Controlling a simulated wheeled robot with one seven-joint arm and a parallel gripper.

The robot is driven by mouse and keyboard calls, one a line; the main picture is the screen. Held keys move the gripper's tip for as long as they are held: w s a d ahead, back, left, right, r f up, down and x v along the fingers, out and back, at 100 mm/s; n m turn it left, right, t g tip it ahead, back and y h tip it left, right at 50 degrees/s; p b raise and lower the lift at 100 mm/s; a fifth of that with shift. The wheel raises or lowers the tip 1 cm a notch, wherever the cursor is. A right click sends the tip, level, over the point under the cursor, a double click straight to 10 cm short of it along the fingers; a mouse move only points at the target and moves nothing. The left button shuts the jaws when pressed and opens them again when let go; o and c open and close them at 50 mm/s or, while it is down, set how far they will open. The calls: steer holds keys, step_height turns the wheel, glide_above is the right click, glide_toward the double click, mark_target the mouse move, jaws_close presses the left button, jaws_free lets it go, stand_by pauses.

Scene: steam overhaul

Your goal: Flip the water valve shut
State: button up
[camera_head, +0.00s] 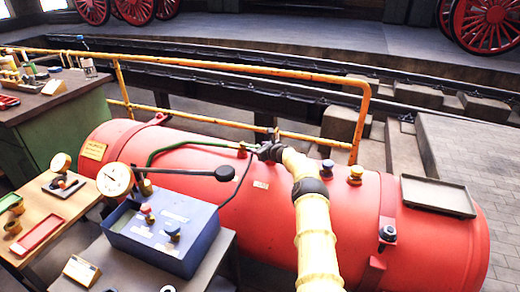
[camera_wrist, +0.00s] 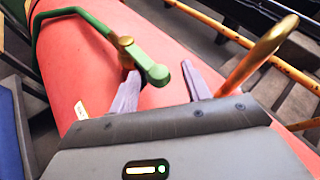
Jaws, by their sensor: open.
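The green water pipe (camera_head: 185,143) runs along the top of the red boiler tank (camera_head: 345,215). A brass fitting (camera_wrist: 124,46) sits at its end in the wrist view, with a short green lever arm (camera_wrist: 140,60) ending in a green knob (camera_wrist: 157,75). My gripper (camera_head: 259,150) is at this fitting, above the tank. In the wrist view its fingers are open, with the knob in the gap between them. The left finger is close beside the brass fitting; I cannot tell if they touch. In the head view my gripper partly hides the lever.
A brass-coloured rod (camera_wrist: 258,52) rises beside the right finger. A yellow railing (camera_head: 215,66) runs behind the tank. A blue box (camera_head: 160,232) with knobs and a pressure gauge (camera_head: 115,180) stand in front left. A tray (camera_head: 437,195) lies on the tank's right end.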

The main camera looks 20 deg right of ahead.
steer(key=shift+a, duration=0.1)
steer(key=shift+c, duration=0.2)
steer(key=c, duration=0.4)
steer(key=shift+r, duration=0.1)
jaws_close()
steer(key=shift+b, duration=0.45)
